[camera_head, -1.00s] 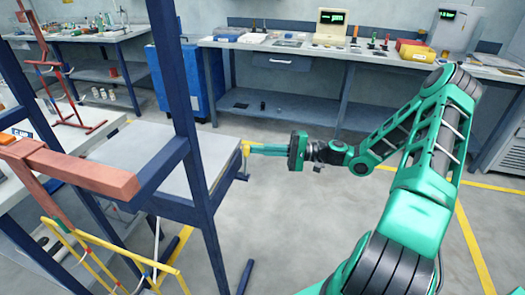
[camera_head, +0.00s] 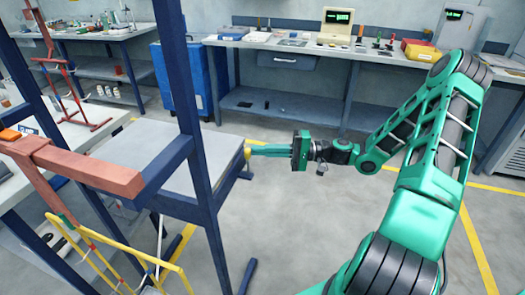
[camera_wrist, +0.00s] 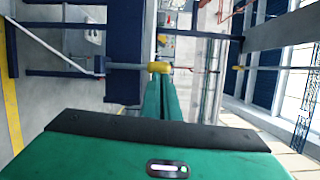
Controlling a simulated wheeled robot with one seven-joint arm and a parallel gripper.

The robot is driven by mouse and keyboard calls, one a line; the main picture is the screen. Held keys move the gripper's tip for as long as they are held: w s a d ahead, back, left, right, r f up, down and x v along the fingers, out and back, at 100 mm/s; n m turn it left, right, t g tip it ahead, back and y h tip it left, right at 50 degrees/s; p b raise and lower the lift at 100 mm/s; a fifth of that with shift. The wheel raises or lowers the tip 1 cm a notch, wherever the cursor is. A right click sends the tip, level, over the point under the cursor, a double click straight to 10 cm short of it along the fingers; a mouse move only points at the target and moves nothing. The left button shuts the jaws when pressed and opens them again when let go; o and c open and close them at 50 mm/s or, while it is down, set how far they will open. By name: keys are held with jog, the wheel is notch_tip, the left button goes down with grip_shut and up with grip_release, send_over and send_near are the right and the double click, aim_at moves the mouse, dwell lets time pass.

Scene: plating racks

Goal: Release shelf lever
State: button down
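The shelf lever shows as a yellow knob (camera_head: 247,152) at the right edge of the grey shelf (camera_head: 218,152) in the blue rack. In the wrist view the knob (camera_wrist: 159,67) sits on a thin grey rod (camera_wrist: 125,66). My green gripper (camera_head: 254,150) points left with its fingertips at the knob. In the wrist view its two fingers (camera_wrist: 160,84) lie close together, and the knob looks wider than their tips. I see no knob between the fingers. Whether the tips touch it, I cannot tell.
The blue rack upright (camera_head: 198,140) stands close to the left of the lever. A salmon-coloured beam (camera_head: 85,168) and a yellow tube frame (camera_head: 110,250) are at the near left. A workbench (camera_head: 330,48) runs along the back. The floor (camera_head: 310,220) below my arm is clear.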

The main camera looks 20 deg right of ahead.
jog(key=shift+r, duration=0.1)
jog(key=w+d+v, duration=0.1)
jog(key=w+v, duration=0.1)
jog(key=v, duration=1)
jog(key=shift+w+d, duration=0.25)
jog(key=shift+d, duration=0.25)
